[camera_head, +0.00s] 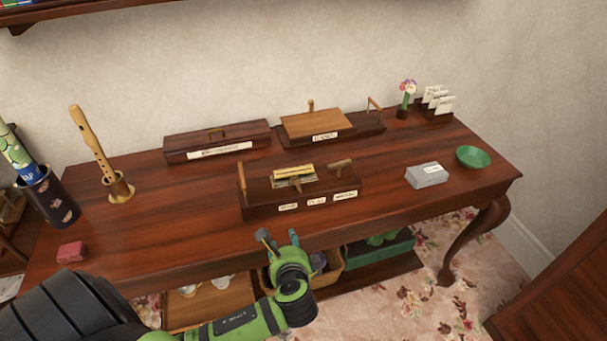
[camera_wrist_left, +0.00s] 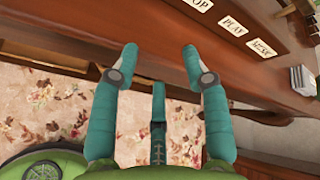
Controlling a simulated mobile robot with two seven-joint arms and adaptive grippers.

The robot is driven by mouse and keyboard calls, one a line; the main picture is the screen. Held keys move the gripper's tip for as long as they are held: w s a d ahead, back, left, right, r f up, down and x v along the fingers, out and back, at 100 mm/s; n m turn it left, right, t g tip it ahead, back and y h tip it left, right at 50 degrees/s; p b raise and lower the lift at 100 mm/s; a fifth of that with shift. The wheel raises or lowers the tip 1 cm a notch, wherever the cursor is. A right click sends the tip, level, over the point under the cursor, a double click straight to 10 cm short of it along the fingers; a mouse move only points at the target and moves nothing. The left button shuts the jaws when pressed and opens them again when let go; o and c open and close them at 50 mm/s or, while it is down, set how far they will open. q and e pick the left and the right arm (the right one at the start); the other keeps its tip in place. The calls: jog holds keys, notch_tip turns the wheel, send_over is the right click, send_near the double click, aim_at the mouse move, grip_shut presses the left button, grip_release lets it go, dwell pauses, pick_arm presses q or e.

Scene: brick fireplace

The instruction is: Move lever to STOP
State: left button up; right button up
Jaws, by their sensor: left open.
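A dark wooden box (camera_head: 262,205) stands near the middle of the table's front edge. It has a brass and yellow mechanism (camera_head: 294,176) on top, a thin upright wooden lever (camera_head: 242,176) at its left end and a wooden handle (camera_head: 340,165) towards its right. Three white labels (camera_head: 317,201) run along its front; the left wrist view shows one ending in "OP" (camera_wrist_left: 199,4), then "PLAY" (camera_wrist_left: 233,26). My left gripper (camera_head: 279,238) is open and empty, in front of the box and apart from it. It also shows in the left wrist view (camera_wrist_left: 160,54), fingers spread.
Behind are a long wooden case (camera_head: 216,139) and another wooden device (camera_head: 318,124). A grey box (camera_head: 426,175) and green bowl (camera_head: 473,157) stand right. A flute (camera_head: 93,145) in a holder and a red box (camera_head: 71,252) stand left. The table's front edge is near my gripper.

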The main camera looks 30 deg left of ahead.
aim_at(295, 184)
pick_arm(q)
jog(key=w+a+r+m+t, duration=0.1)
jog(key=w+r+m+t, duration=0.1)
jog(key=m, duration=0.1)
jog(key=w+r+m+t+y, duration=0.1)
jog(key=w+r+m, duration=0.1)
jog(key=w+m, duration=0.1)
jog(key=w+a+r+m+t+y, duration=0.1)
jog(key=w+r+m+t, duration=0.1)
jog(key=w+m, duration=0.1)
jog(key=shift+w+a+r+t, duration=0.1)
jog(key=shift+a+r+t, duration=0.2)
jog(key=shift+a+r, duration=0.05)
jog(key=shift+w+a+r+m+y, duration=0.15)
jog(key=shift+w+m+y, duration=0.15)
jog(key=shift+w+m, duration=0.1)
jog(key=x, duration=0.6)
jog(key=shift+w+a+p, duration=0.1)
jog(key=shift+w+p, duration=0.05)
jog(key=shift+p, duration=0.25)
